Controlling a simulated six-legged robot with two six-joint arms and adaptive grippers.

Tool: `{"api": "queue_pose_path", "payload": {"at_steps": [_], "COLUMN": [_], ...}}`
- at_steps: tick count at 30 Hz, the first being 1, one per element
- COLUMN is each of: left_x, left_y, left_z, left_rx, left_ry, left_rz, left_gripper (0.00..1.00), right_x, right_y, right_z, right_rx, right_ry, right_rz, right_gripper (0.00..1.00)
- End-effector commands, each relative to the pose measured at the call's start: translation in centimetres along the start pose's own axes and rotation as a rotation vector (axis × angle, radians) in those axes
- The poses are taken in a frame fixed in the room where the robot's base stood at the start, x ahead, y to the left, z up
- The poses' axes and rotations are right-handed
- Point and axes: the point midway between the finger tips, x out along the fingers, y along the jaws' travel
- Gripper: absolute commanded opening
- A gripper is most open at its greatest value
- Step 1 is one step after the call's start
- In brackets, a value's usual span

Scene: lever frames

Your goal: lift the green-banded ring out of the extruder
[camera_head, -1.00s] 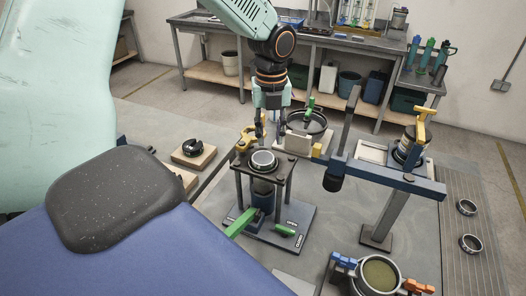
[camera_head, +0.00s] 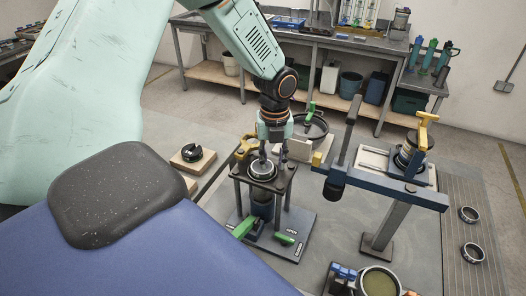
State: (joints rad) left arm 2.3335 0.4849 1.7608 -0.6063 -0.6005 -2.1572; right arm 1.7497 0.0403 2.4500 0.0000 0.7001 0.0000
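The extruder (camera_head: 287,177) is a dark top plate on posts over a grey-blue base, with green handles low down. A metallic ring (camera_head: 261,171) sits in the middle of its top plate. I cannot make out a green band on it at this size. My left gripper (camera_head: 273,158) points down just above and behind the ring. Its fingers are spread apart, with nothing seen between them. Whether a finger touches the ring I cannot tell. My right gripper is not in view.
A blue press beam (camera_head: 395,190) with an upright lever stands right of the extruder. A yellow clamp (camera_head: 246,147) is close behind the left of the plate. A dark ring on a wooden block (camera_head: 190,165) lies left. Two loose rings (camera_head: 469,214) lie far right.

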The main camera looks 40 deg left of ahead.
Motion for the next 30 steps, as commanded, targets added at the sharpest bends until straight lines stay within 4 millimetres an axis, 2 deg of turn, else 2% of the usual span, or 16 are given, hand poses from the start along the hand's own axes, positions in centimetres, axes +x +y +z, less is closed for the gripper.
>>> {"api": "queue_pose_path", "payload": {"at_steps": [9, 20, 30], "left_x": [0.61, 0.59, 0.58], "left_y": [-0.04, -0.03, -0.04], "left_z": [0.29, 0.28, 0.29], "left_rx": [0.001, 0.001, 0.001], "left_ry": [-0.001, -0.001, -0.001], "left_rz": [0.0, 0.0, -0.001], "left_gripper": [0.3, 0.0, 0.0], "right_x": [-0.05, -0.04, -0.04], "right_y": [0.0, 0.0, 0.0], "right_z": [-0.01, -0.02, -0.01], "right_rx": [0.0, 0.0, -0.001], "right_ry": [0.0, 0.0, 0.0], "right_rz": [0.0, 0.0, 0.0], "right_gripper": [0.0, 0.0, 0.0]}}
